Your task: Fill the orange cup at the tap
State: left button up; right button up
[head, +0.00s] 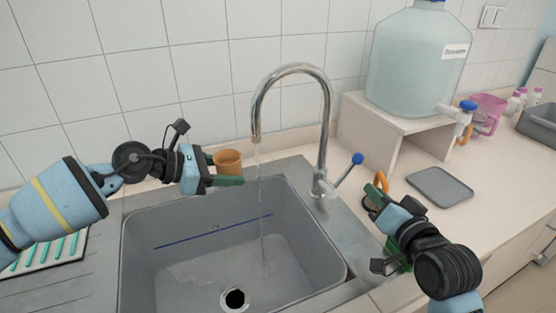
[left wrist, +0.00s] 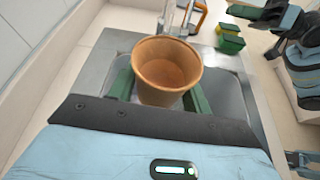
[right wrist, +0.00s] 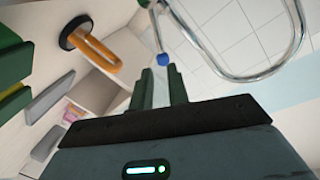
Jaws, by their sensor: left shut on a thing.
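The orange cup (head: 229,160) is upright in my left gripper (head: 224,172), over the back left of the sink. In the left wrist view the cup (left wrist: 167,65) sits between the two green fingers, and no water is visible inside. The tap (head: 325,130) arches over the sink, and a thin water stream (head: 260,205) falls from its spout. The cup is left of the stream, apart from it in the picture. The lever has a blue knob (head: 357,158). My right gripper (head: 374,199) is right of the tap; a gap shows between its fingers (right wrist: 160,88), below the knob (right wrist: 162,59).
The grey sink (head: 135,245) has a dark drain. An orange handle (head: 381,181) stands close behind my right gripper. Green and yellow boxes (left wrist: 230,42) are beside it. A large water bottle (head: 415,65) stands on a shelf at back right, with a grey tray (head: 440,187) in front.

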grip_shut()
jog(key=d+f+m, duration=0.1)
jog(key=d+f+m+y, duration=0.1)
jog(key=d+m, duration=0.1)
jog(key=s+d+f+m+y, duration=0.1)
jog(key=d+m, duration=0.1)
jog(key=shift+d+f+g, duration=0.2)
jog(key=shift+g, duration=0.2)
jog(key=s+d+m+y, duration=0.1)
jog(key=d+m+y, duration=0.1)
jog(key=s+d+m+y, duration=0.2)
jog(key=d, duration=0.1)
jog(key=s+d+m+y, duration=0.1)
jog(key=d+m, duration=0.1)
jog(key=d, duration=0.1)
jog(key=shift+s+f+m+y, duration=0.25)
jog(key=shift+f+m+y, duration=0.05)
jog(key=shift+f+y, duration=0.1)
jog(key=shift+s+d+r+m+y, duration=0.3)
jog(key=shift+s+d+y, duration=0.1)
jog(key=shift+d+y, duration=0.15)
send_near(343, 175)
jog(key=w+r, duration=0.4)
jog(key=w, duration=0.2)
jog(key=shift+d, duration=0.4)
jog(key=shift+a+r, duration=0.1)
